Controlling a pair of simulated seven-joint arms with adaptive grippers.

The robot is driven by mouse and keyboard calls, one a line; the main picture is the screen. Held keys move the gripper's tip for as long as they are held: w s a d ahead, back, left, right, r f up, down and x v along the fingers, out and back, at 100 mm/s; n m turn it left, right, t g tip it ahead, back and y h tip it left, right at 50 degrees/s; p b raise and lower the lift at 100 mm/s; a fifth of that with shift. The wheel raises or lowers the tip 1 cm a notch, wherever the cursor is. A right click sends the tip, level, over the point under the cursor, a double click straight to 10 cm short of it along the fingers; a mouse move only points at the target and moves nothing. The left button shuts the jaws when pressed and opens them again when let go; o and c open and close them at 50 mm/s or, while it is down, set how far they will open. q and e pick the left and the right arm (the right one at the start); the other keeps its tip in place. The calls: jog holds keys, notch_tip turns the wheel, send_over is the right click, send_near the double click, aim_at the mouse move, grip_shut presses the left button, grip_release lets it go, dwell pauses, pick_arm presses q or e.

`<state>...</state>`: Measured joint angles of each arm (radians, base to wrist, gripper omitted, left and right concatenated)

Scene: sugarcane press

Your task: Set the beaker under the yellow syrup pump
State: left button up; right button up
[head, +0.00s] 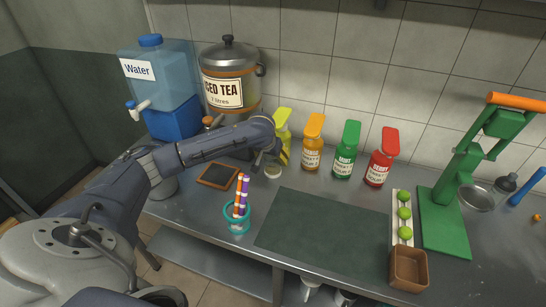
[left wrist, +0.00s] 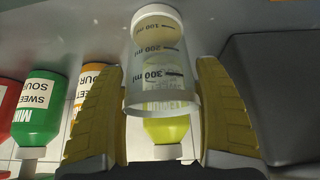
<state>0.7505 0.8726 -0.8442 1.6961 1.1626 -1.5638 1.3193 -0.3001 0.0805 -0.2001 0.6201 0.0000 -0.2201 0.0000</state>
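The yellow syrup pump (head: 283,116) is the leftmost bottle in the row at the wall. My left gripper (head: 270,158) is low in front of it, partly hidden by my arm. In the left wrist view, the clear beaker (left wrist: 163,75) with ml marks sits between the yellow finger pads of my left gripper (left wrist: 163,95). The pads appear to touch its sides. The yellow bottle (left wrist: 167,133) shows behind the beaker. In the head view only the beaker's pale round part (head: 273,171) shows, close to the counter. My right gripper is out of view.
Orange (head: 312,143), green (head: 346,150) and red (head: 381,158) bottles stand to the right. A teal cup with striped straws (head: 237,222) and a small dark board (head: 218,175) are near my arm. The iced tea pot (head: 230,65) and water jug (head: 160,75) stand behind.

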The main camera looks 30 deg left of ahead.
pick_arm(q)
jog(key=o, duration=0.3)
jog(key=shift+r, duration=0.1)
jog(key=v, duration=1.2)
